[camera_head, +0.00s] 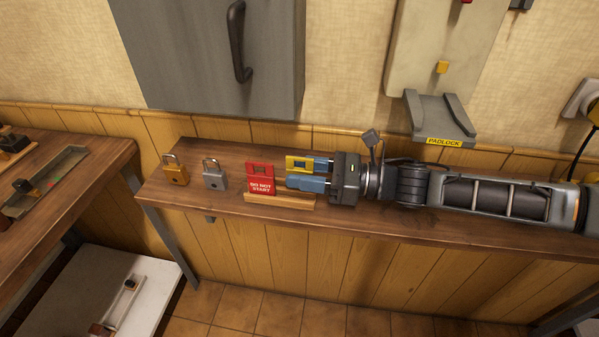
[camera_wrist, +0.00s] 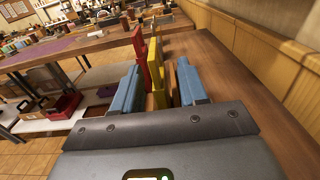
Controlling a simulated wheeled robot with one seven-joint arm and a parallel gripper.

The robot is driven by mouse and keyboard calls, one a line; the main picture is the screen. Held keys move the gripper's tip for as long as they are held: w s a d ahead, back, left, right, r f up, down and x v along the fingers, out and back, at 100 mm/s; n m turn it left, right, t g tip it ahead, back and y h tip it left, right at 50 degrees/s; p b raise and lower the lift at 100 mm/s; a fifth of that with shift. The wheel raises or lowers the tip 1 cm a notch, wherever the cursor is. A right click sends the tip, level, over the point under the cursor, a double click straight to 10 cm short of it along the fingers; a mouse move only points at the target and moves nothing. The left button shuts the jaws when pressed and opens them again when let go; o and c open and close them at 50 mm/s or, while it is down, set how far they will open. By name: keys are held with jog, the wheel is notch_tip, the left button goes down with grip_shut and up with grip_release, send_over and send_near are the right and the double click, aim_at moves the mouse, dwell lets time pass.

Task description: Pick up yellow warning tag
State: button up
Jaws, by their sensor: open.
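The yellow warning tag (camera_head: 298,162) stands upright behind the red tag in the head view. In the wrist view the yellow tag (camera_wrist: 155,74) is seen edge-on between my two blue fingers. My gripper (camera_head: 302,171) comes in from the right, low over the shelf. My gripper (camera_wrist: 160,68) is open, with a finger on each side of the yellow tag. A gap shows on the right side in the wrist view; I cannot tell whether the left finger touches it. In the head view the near finger hides the tag's lower part.
A red "DO NOT START" tag (camera_head: 261,179) stands close beside the yellow tag, on a wooden stand (camera_head: 279,201). A brass padlock (camera_head: 175,174) and a grey padlock (camera_head: 215,178) are further left. A grey holder labelled "PADLOCK" (camera_head: 440,118) is on the wall above my arm.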

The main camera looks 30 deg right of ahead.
jog(key=shift+w+a, duration=0.2)
jog(key=shift+a, duration=0.1)
grip_shut()
dwell(0.5)
